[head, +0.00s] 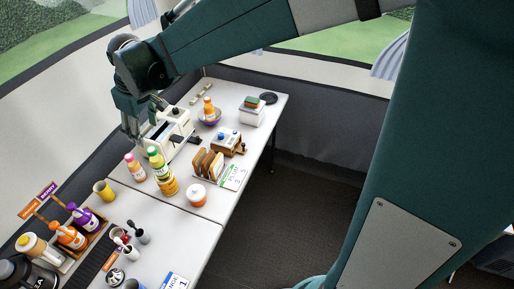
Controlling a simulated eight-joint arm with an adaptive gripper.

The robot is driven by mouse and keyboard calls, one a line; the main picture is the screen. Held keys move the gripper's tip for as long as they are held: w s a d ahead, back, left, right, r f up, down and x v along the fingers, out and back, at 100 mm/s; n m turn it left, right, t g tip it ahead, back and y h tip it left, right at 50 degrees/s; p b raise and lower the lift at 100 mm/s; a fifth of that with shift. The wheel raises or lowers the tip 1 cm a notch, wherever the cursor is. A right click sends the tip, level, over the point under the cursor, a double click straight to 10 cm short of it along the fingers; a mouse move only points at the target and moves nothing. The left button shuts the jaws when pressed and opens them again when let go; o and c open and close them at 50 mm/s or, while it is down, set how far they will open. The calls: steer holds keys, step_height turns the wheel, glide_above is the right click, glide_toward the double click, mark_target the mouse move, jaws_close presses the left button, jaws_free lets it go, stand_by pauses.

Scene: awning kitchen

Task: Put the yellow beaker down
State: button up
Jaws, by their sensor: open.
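The yellow beaker (104,190) stands upright on the white table (205,206), near its left edge. Nothing holds it. My gripper (134,138) is open and hangs pointing down, above and to the right of the beaker in the picture, clearly apart from it. It shows just left of a white appliance (168,130) and partly overlaps it. The fingertips are small and hard to make out, and I see nothing between them.
A pink bottle (136,167) and a yellow-green bottle (158,163) stand right of the beaker. A wooden crate (91,240) with sauce bottles is below it in the picture. An orange-white jar (196,195) stands near the right edge.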

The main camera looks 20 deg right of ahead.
steer(key=s+d+r+m+t, duration=0.1)
steer(key=s+d+r+m, duration=0.15)
steer(key=s+d, duration=0.5)
steer(key=s+d+r+m+t, duration=0.1)
steer(key=s+d+r+m, duration=0.3)
steer(key=d, duration=0.6)
steer(key=s+d+f+m+t+h, duration=0.1)
steer(key=s+d+f, duration=0.3)
steer(key=s+d, duration=0.8)
steer(key=s+m+t, duration=0.1)
steer(key=s, duration=0.2)
steer(key=shift+h, duration=0.4)
